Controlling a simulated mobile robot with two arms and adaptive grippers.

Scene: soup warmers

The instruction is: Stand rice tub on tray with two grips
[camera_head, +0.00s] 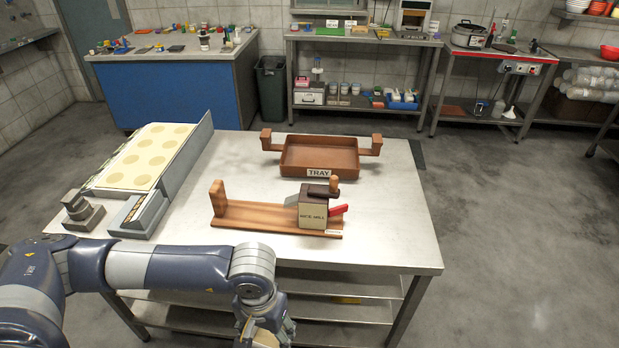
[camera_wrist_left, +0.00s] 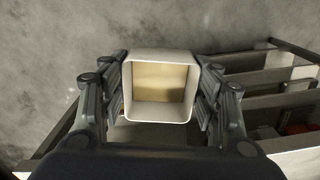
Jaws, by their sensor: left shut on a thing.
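The rice tub (camera_wrist_left: 160,56) is a white, square-mouthed tub with a tan inside, seen from above in the left wrist view. My left gripper (camera_wrist_left: 160,92) is shut on it, with a finger on each of two opposite sides. In the head view my left gripper (camera_head: 268,328) is at the bottom, in front of the table's near edge, and the tub is mostly hidden there. The brown tray (camera_head: 318,173), labelled TRAY, stands at the back of the table with a handle block at each end. It looks empty. My right gripper is not in view.
A wooden stand (camera_head: 255,213) carrying a box labelled RICE MILL (camera_head: 312,213) with a red lever lies between the tray and the near edge. A board with pale discs (camera_head: 150,157) and a grey device (camera_head: 142,212) occupy the left. The right tabletop is clear.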

